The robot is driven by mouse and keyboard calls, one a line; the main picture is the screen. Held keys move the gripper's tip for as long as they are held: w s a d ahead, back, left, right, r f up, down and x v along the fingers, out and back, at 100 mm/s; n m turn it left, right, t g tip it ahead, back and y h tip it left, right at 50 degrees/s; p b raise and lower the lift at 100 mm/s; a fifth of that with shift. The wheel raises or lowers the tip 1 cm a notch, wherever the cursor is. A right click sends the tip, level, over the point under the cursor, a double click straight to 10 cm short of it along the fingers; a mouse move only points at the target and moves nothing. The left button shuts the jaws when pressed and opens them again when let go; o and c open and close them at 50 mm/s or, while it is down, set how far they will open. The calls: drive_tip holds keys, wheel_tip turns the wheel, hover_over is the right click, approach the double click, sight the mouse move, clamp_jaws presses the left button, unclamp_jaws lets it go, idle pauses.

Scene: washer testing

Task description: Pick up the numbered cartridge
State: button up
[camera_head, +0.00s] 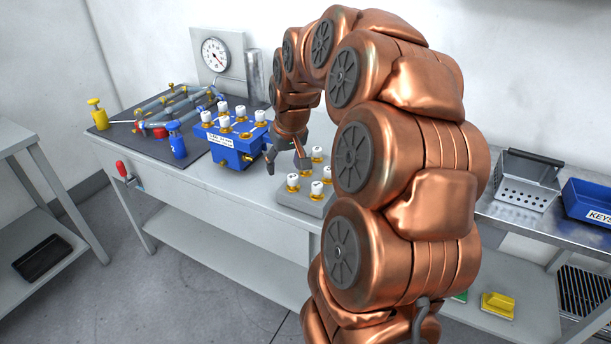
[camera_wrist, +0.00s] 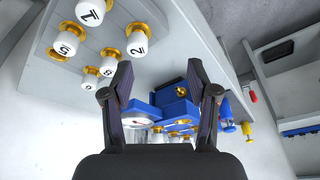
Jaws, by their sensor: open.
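Several white-capped cartridges with gold collars stand on a grey block (camera_head: 312,209) at the middle of the bench. One of these cartridges (camera_head: 293,181) is at the block's left corner. In the wrist view black marks show on the caps, among them a cartridge marked 2 (camera_wrist: 138,46) and a cartridge marked 5 (camera_wrist: 67,46). My gripper (camera_head: 287,163) is open and empty, above the bench at the block's back left. In the wrist view my gripper (camera_wrist: 160,75) has its left finger close to the 2 cartridge; contact cannot be told. My arm hides the block's right side.
A blue manifold (camera_head: 237,160) with several white-capped cartridges stands left of my gripper. A perforated metal basket (camera_head: 523,184) and a blue bin (camera_head: 590,202) stand at right.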

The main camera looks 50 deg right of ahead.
drive_tip(key=shift+m+h, duration=0.4)
drive_tip(key=shift+m, duration=0.3)
drive_tip(key=d, duration=0.3)
drive_tip(key=d+f, duration=0.1)
drive_tip(key=d, duration=0.6)
drive_tip(key=shift+w+d+f, duration=0.15)
drive_tip(key=shift+w+f, duration=0.2)
drive_tip(key=shift+f, duration=0.05)
drive_tip(key=shift+w+a+p+x, duration=0.1)
drive_tip(key=shift+w+p+x, duration=0.1)
drive_tip(key=shift+x, duration=1)
drive_tip(key=shift+w+a+p+x, duration=0.1)
drive_tip(key=shift+p+x, duration=0.1)
drive_tip(key=shift+x, duration=1)
drive_tip(key=shift+w+p+x, duration=0.15)
drive_tip(key=shift+p+x, duration=0.05)
drive_tip(key=shift+x, duration=0.95)
drive_tip(key=shift+r, duration=0.1)
clamp_jaws()
